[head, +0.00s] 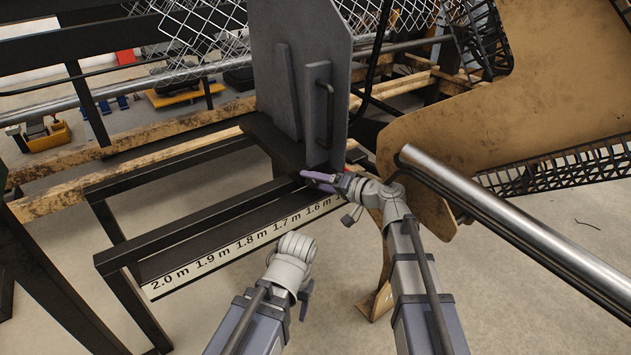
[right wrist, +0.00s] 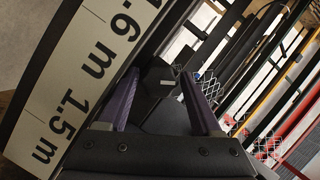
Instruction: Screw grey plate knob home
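The grey plate (head: 300,70) stands upright on the dark frame, with a dark bar handle (head: 325,112) on its face. A dark faceted knob (right wrist: 158,79) shows in the right wrist view, between the tips of my right gripper (right wrist: 160,85). The two purple fingers are apart, one each side of the knob, with no clear contact. In the head view my right gripper (head: 318,178) is at the foot of the plate and hides the knob. My left gripper (head: 306,298) hangs low near the bottom centre, mostly hidden behind its own wrist.
A ruler strip (head: 215,255) runs along the dark frame beside the right gripper. A rusty tan plate (head: 530,90) and a shiny metal tube (head: 510,225) stand close right of my right arm. Wire mesh (head: 200,30) is behind. Floor at lower right is open.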

